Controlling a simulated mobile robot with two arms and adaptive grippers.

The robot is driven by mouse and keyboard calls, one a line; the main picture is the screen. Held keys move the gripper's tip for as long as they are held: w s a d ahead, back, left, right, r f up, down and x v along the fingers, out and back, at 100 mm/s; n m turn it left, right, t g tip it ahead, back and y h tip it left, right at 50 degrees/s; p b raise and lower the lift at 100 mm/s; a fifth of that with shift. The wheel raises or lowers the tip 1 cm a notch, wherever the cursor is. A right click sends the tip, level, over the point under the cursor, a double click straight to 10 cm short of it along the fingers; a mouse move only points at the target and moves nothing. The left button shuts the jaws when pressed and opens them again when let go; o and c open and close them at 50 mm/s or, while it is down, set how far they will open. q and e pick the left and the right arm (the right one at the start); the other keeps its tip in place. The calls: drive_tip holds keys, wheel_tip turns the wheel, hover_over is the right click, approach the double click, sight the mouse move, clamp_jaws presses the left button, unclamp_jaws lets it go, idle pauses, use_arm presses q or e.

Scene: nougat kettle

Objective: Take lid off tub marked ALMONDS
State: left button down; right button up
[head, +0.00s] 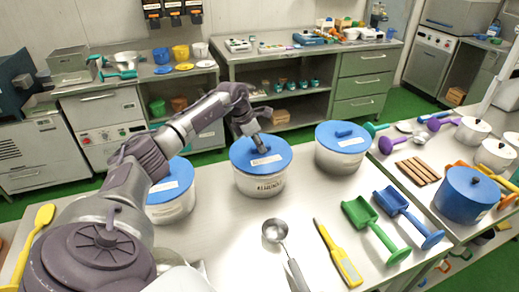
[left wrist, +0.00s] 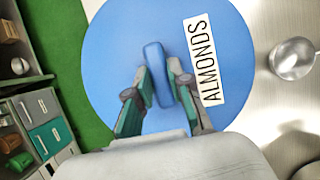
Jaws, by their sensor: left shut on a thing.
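The ALMONDS tub is the middle one of three white tubs with blue lids; its white body (head: 258,186) stands on the steel table in the head view. Its round blue lid (head: 243,150) sits on top. In the left wrist view the lid (left wrist: 115,50) carries a white label reading ALMONDS (left wrist: 205,62) beside a blue bar handle (left wrist: 157,72). My left gripper (head: 262,148) reaches down from above onto the lid; in the left wrist view its fingers (left wrist: 159,88) are on both sides of the handle, closed on it. My right gripper is not in view.
A lidded tub stands to the left (head: 170,205), partly behind my arm, and another to the right (head: 340,160). A metal scoop (head: 275,231), a yellow tool (head: 338,255), and green (head: 375,228) and blue (head: 408,215) scoops lie in front. A blue pot (head: 467,197) stands at right.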

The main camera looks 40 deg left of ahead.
use_arm(q)
wheel_tip(320, 180, up, 3)
drive_tip(key=shift+w+f+b, duration=0.1)
drive_tip(key=shift+f+b, duration=0.05)
drive_tip(key=shift+b, duration=0.45)
drive_tip(key=w+d+r, duration=0.3)
drive_tip(key=d+r, duration=0.7)
drive_tip(key=d, duration=0.1)
drive_tip(key=shift+w+r, duration=0.2)
